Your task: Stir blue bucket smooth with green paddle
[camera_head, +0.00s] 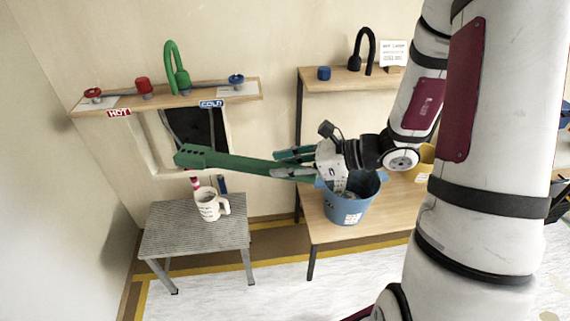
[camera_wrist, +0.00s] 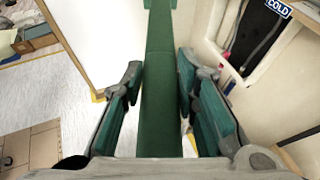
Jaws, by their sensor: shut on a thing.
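The green paddle (camera_head: 235,161) is a long green bar, lying nearly level, with a wider end with holes at the left. My gripper (camera_head: 295,164) is shut on the green paddle near its right end. In the wrist view the paddle (camera_wrist: 160,80) runs upward between the two fingers of my gripper (camera_wrist: 158,100). The blue bucket (camera_head: 350,207) stands on the wooden table, just below and right of my gripper. Something greyish shows in its mouth, too small to tell. My gripper and wrist hide part of the bucket's rim.
A metal step table (camera_head: 195,232) at the left bears a white mug (camera_head: 209,205) with tools. A wall shelf (camera_head: 205,97) holds red and blue taps and a green spout. A yellow bucket (camera_head: 421,160) stands behind my arm. A second shelf (camera_head: 345,80) bears a black spout.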

